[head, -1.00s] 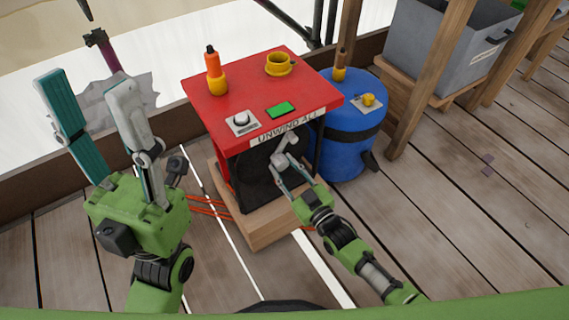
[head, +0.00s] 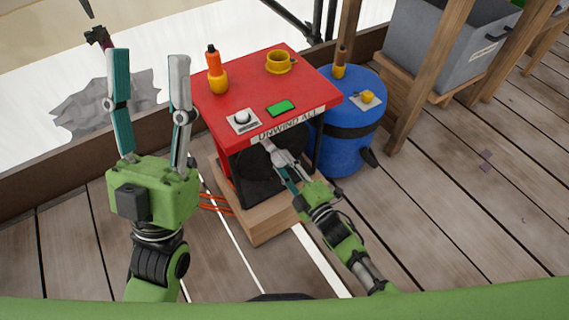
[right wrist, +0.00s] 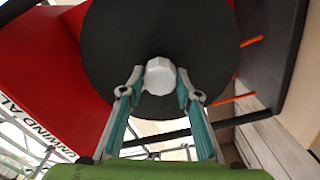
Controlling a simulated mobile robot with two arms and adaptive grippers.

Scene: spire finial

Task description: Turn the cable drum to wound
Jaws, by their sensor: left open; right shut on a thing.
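The cable drum (head: 262,182) is a dark round disc in the open front of a red cabinet (head: 222,98). In the right wrist view the black disc (right wrist: 110,40) fills the upper middle, with a pale faceted knob (right wrist: 160,76) on its face. My right gripper (head: 272,150) is shut on this knob; in the right wrist view its fingertips (right wrist: 160,84) sit on either side of it. My left gripper (head: 148,62) is open and empty, fingers pointing up, left of the cabinet. The right gripper partly hides the drum in the head view.
On the cabinet top are an orange-and-yellow bottle (head: 215,72), a yellow cup (head: 280,61), a green pad (head: 281,108) and a white knob on a plate (head: 242,121). A blue barrel (head: 350,125) stands close on the right. Orange cables (head: 215,203) lie left of the wooden base (head: 262,227).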

